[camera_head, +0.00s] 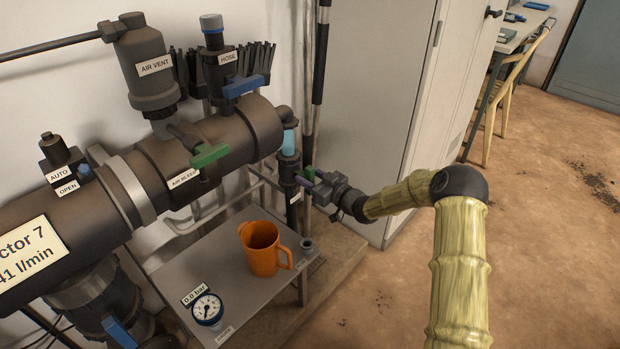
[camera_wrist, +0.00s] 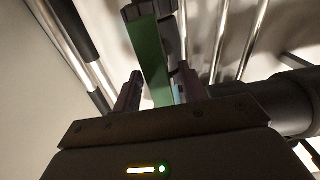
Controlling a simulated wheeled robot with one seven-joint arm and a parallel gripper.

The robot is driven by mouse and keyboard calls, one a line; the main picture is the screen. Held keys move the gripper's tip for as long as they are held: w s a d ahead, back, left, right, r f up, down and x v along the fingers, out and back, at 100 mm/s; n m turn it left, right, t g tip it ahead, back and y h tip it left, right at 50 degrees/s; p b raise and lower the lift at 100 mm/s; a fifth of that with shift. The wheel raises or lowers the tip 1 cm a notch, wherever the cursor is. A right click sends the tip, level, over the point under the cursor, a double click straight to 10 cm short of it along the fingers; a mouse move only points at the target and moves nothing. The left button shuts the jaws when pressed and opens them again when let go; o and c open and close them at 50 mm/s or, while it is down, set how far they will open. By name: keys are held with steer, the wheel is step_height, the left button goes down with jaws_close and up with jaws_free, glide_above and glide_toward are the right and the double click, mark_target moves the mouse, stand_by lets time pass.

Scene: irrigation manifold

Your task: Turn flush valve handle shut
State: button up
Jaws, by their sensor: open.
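A green lever handle (camera_wrist: 150,62) stands between the two fingers of my gripper (camera_wrist: 158,80) in the wrist view. The fingers are open, with a gap at the left of the handle; I cannot tell whether the right finger touches it. In the head view my gripper (camera_head: 303,180) is at the vertical pipe (camera_head: 289,172) at the right end of the manifold. Only a small green bit of the handle (camera_head: 309,172) shows there, the rest hidden by my gripper. The small label on that pipe is not readable.
Another green handle (camera_head: 210,156), labelled air bleed, sits left on the large pipe (camera_head: 228,136). An orange jug (camera_head: 260,252) and a gauge (camera_head: 207,309) stand on the grey shelf (camera_head: 225,262) below. A tall cabinet (camera_head: 372,90) stands behind my arm; open floor lies right.

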jaws_close()
steer(key=shift+f+n, duration=0.1)
steer(key=shift+n, duration=0.3)
steer(key=n, duration=0.1)
steer(key=n+b, duration=0.2)
steer(key=shift+s+a+f, duration=0.15)
steer(key=shift+s, duration=0.1)
steer(key=n+b, duration=0.2)
steer(key=n, duration=0.1)
steer(key=n+b, duration=0.1)
steer(key=shift+s+a+f+n, duration=0.15)
steer(key=shift+f+n, duration=0.1)
steer(key=shift+n, duration=0.15)
steer(key=n+b, duration=0.6)
steer(key=f+n+b, duration=0.1)
steer(key=n+b, duration=0.2)
steer(key=shift+s+b, duration=0.15)
steer(key=shift+b, duration=0.2)
steer(key=shift+s+a+n, duration=0.1)
steer(key=shift+n, duration=0.2)
